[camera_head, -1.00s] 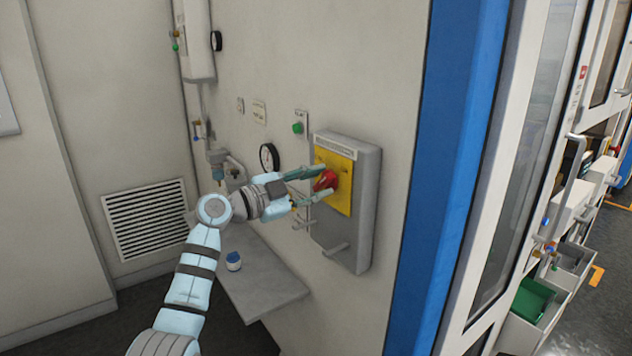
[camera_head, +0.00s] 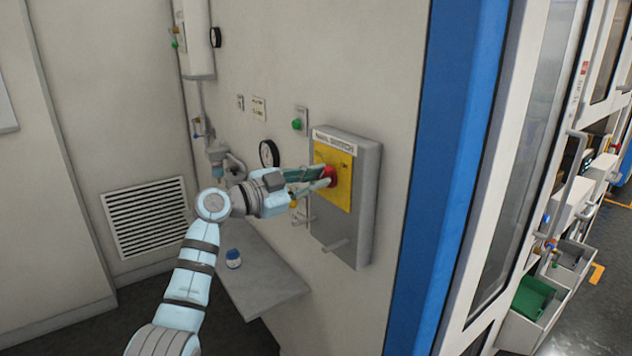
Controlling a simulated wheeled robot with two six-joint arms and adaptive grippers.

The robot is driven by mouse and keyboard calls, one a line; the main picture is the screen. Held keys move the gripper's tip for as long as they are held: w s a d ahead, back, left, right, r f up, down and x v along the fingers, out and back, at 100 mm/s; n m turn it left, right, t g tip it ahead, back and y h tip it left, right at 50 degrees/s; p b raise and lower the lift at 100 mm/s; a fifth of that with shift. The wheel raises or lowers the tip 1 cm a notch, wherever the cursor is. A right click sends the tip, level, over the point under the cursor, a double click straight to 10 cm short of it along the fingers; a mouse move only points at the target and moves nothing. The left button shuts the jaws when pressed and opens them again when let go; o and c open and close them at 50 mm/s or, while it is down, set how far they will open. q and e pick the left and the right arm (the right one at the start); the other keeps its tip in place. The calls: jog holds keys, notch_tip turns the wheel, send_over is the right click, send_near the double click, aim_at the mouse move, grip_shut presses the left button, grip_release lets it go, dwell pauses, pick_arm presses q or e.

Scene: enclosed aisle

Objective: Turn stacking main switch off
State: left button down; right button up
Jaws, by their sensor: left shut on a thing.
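The main switch is a grey wall box (camera_head: 365,215) with a yellow plate (camera_head: 345,194) and a red rotary knob (camera_head: 331,176). The label at its top reads as a main switch. My left gripper (camera_head: 322,178) is at the plate, shut on the red knob. Its fingers hide part of the knob, so the knob's exact angle is hard to tell. My right gripper is not in view.
A grey shelf (camera_head: 262,290) with a small blue-capped jar (camera_head: 233,259) lies below my left arm. A round gauge (camera_head: 269,154), a green button (camera_head: 297,124) and pipes are on the wall nearby. A blue post (camera_head: 440,170) stands right of the box.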

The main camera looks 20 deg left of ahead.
pick_arm(q)
jog(key=n, duration=0.3)
jog(key=shift+a+n, duration=0.1)
jog(key=shift+n, duration=0.2)
jog(key=n, duration=0.3)
jog(key=shift+w+a+r+n, duration=0.1)
jog(key=shift+n, duration=0.2)
jog(key=shift+w+a+n+p, duration=0.1)
jog(key=shift+n+p, duration=0.6)
jog(key=shift+n, duration=1.45)
jog(key=shift+w+a+n+p, duration=0.1)
jog(key=shift+n+p, duration=0.55)
jog(key=shift+n, duration=1.5)
jog(key=c, duration=1.6)
grip_release()
jog(key=shift+s, duration=0.1)
